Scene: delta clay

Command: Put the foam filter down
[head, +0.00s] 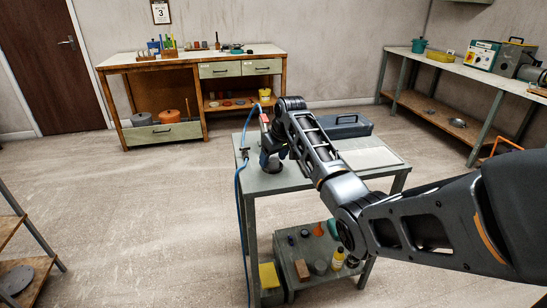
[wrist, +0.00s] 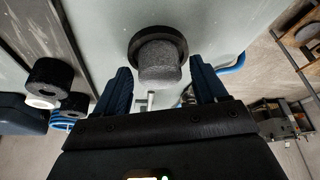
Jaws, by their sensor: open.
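The foam filter (wrist: 159,62), a dark grey speckled cylinder with a wider black rim, is at the pale grey-green tabletop (wrist: 226,22) in the wrist view. My gripper (wrist: 160,78) is open, with one blue-padded finger on each side of the filter's near end. Gaps show between the filter and both fingers, so it is not clamped. In the head view my gripper (head: 271,158) is low over the left part of the work table (head: 283,182). I cannot make out the filter clearly there behind my arm.
Two black cylindrical pieces (wrist: 55,76) are left of my gripper in the wrist view. A grey-blue toolbox (head: 343,126) and a pale flat panel (head: 372,158) are on the table to the right. A blue hose (head: 240,190) hangs over the table's left edge.

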